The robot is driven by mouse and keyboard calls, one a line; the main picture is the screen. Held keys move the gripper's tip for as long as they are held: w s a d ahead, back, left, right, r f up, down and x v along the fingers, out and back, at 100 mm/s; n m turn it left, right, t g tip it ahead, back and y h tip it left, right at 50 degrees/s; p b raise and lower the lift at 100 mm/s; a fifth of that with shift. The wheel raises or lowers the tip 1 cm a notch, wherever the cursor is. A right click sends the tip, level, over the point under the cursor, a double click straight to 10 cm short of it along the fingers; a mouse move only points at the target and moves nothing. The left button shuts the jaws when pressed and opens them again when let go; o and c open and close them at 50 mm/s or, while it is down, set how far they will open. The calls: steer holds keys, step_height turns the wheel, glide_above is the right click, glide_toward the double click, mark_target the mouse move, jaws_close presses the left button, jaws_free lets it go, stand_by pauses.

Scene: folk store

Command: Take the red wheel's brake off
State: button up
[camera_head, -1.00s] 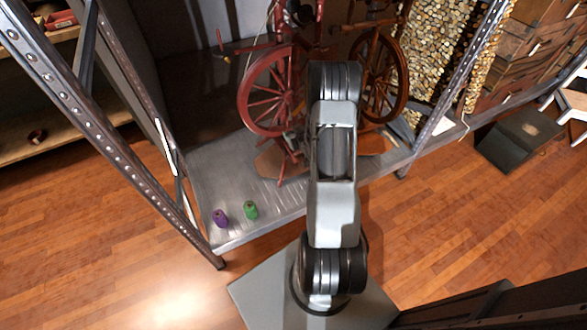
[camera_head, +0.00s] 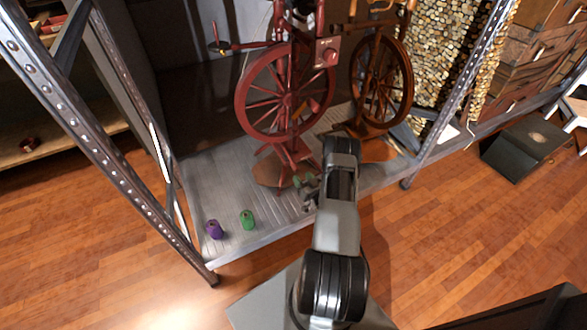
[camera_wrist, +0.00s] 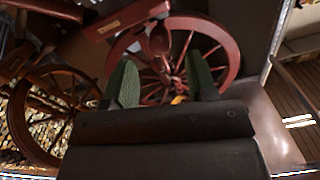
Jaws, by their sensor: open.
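The red wheel (camera_head: 247,98) is a spoked wheel on a red spinning wheel frame on the metal shelf. A red block with a pale label and a round red knob (camera_head: 330,56) sits at its upper right; I cannot tell whether this is the brake. My gripper (camera_head: 306,186) is low in front of the frame's base, below the knob and apart from it. In the wrist view, the two green fingers of my gripper (camera_wrist: 162,84) are spread with nothing between them. The red wheel (camera_wrist: 229,49) shows beyond them, with a labelled red block (camera_wrist: 126,19) at the top.
A brown spinning wheel (camera_head: 407,85) stands right of the red one. A purple spool (camera_head: 214,230) and a green spool (camera_head: 247,220) stand at the shelf's front left. Metal posts (camera_head: 100,150) flank the shelf.

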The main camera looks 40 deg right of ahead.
mark_target(297, 171)
steer(key=w, duration=0.2)
steer(key=w+b, duration=0.1)
steer(key=w, duration=0.4)
steer(key=shift+w+d, duration=0.35)
steer(key=shift+d, duration=0.05)
jaws_close()
